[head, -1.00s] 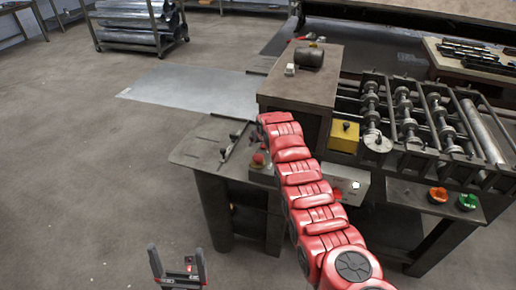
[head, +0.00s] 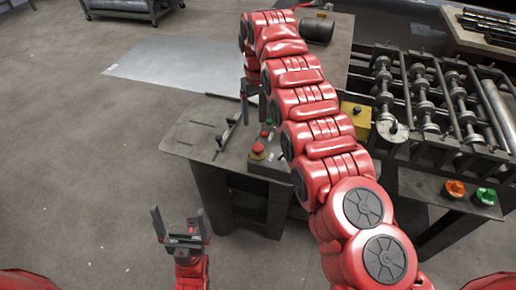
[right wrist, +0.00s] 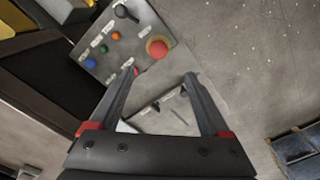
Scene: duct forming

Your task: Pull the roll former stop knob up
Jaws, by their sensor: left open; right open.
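A red mushroom knob with a yellow ring (head: 258,151) stands on a grey control box (head: 268,166) at the right side of the metal table. The knob also shows in the right wrist view (right wrist: 158,47), just beyond the fingertips. My right gripper (head: 254,108) points down over the table, behind the knob in the head view. In the right wrist view my right gripper (right wrist: 160,78) is open and empty, apart from the knob. My left gripper (head: 180,222) is open and empty over the floor in front of the table.
Small coloured buttons (right wrist: 103,49) and a black switch (right wrist: 125,12) share the box. The roller machine (head: 425,100) and a yellow block (head: 356,119) are to the right. Orange (head: 454,188) and green (head: 485,196) knobs sit further right. A levered fixture (head: 222,138) lies on the table.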

